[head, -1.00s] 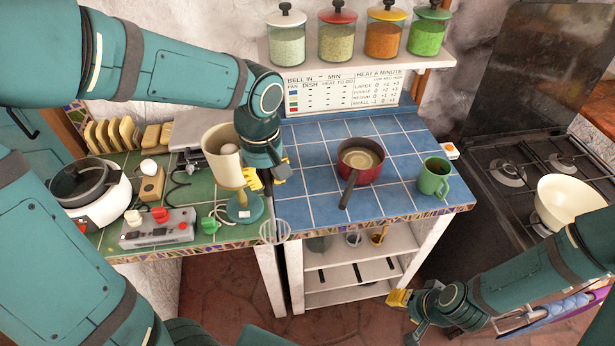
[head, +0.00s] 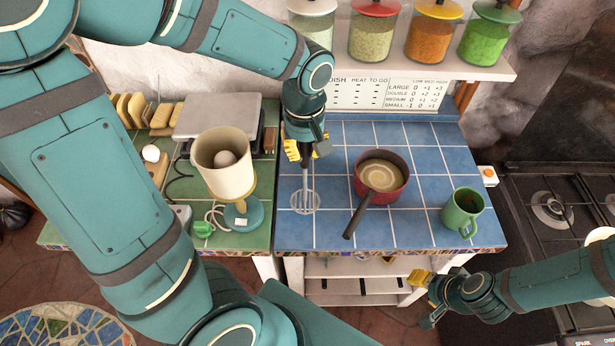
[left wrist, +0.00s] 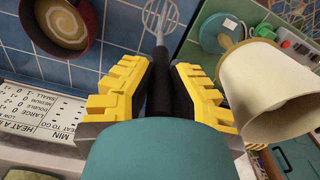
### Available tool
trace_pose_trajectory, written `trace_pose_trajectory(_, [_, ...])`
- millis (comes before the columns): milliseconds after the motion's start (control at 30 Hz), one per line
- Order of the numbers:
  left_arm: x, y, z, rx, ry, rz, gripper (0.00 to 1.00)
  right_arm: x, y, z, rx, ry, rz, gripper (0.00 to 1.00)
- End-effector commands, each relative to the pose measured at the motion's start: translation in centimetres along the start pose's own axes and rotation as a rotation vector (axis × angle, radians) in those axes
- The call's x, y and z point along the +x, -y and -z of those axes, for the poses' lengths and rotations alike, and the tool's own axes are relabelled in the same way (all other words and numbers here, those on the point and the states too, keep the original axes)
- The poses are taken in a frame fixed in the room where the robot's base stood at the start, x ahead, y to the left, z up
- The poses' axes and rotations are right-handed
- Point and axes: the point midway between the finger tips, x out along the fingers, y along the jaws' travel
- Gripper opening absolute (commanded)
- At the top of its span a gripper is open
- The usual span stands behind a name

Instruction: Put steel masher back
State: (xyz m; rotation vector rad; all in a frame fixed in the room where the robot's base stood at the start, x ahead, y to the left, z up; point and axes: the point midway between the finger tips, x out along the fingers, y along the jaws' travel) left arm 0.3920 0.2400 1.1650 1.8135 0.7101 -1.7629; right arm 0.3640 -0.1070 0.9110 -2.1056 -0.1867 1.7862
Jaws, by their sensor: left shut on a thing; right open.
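The steel masher (head: 306,199) hangs from my left gripper (head: 306,152) with its wire head down, over the left part of the blue-tiled counter. I cannot tell if the head touches the tiles. In the left wrist view the yellow fingers (left wrist: 160,95) are closed around its dark handle (left wrist: 159,80), and the wire head (left wrist: 161,14) points away. My right gripper (head: 425,298) is open and empty, low in front of the counter's right side.
A red saucepan (head: 381,176) stands right of the masher, its handle toward the front. A green mug (head: 463,212) is further right. A cream cup (head: 222,172) on a teal base (head: 243,214), with an egg-like thing inside, stands left. Jars (head: 373,37) line the shelf above.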

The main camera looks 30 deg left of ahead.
Motion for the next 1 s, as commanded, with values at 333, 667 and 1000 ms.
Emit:
trace_pose_trajectory(333, [4.1,0.1,-0.1,-0.001,0.002,0.003,0.0,0.4,-0.2,0.0,0.001,-0.001,0.0,0.46])
trace_pose_trajectory(667, [6.0,0.0,-0.1,0.0,-0.002,-0.002,0.0,0.6,-0.2,0.0,0.001,-0.001,-0.001,0.46])
trace_pose_trajectory(1000, [6.4,0.0,-0.2,0.0,-0.001,-0.001,0.34,1.0,-0.3,-0.1,0.0,-0.001,-0.002,0.46])
